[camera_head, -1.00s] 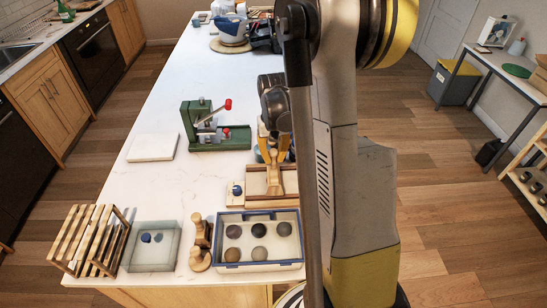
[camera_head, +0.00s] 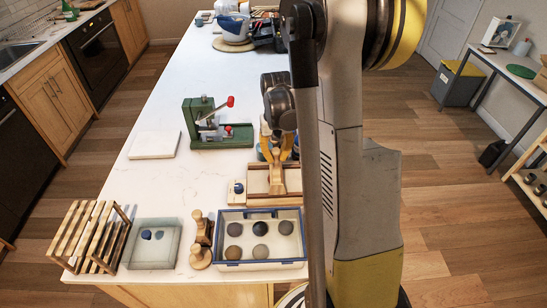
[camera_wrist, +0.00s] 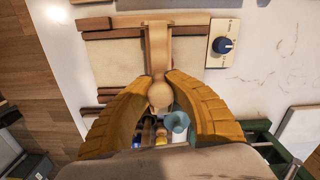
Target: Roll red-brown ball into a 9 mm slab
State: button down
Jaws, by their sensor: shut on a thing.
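My gripper (camera_head: 277,152) is shut on the knob-ended handle of a wooden roller (camera_head: 277,180). In the wrist view, my gripper's (camera_wrist: 160,78) two yellow fingers flank the roller's (camera_wrist: 159,55) round knob. The roller lies over a pale board (camera_head: 257,184) edged with brown wooden strips, with its crosswise bar at the far end in the wrist view. I cannot make out a red-brown ball or a slab on the board.
A blue-rimmed tray (camera_head: 262,267) in front holds several grey and brownish balls. Left of it stand wooden knobbed tools (camera_head: 201,243), a clear box (camera_head: 152,258) and a slatted rack (camera_head: 90,235). A green press (camera_head: 208,125) stands behind. The white counter's middle-left is mostly clear.

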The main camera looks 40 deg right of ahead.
jog(key=shift+s+d+r, duration=0.1)
jog(key=shift+s+d, duration=0.2)
jog(key=shift+d, duration=0.2)
jog(key=shift+a, duration=0.1)
jog(key=shift+w+a+f+b, duration=0.25)
jog(key=shift+w+a+b, duration=0.15)
jog(key=shift+a, duration=0.1)
jog(key=shift+s, duration=0.1)
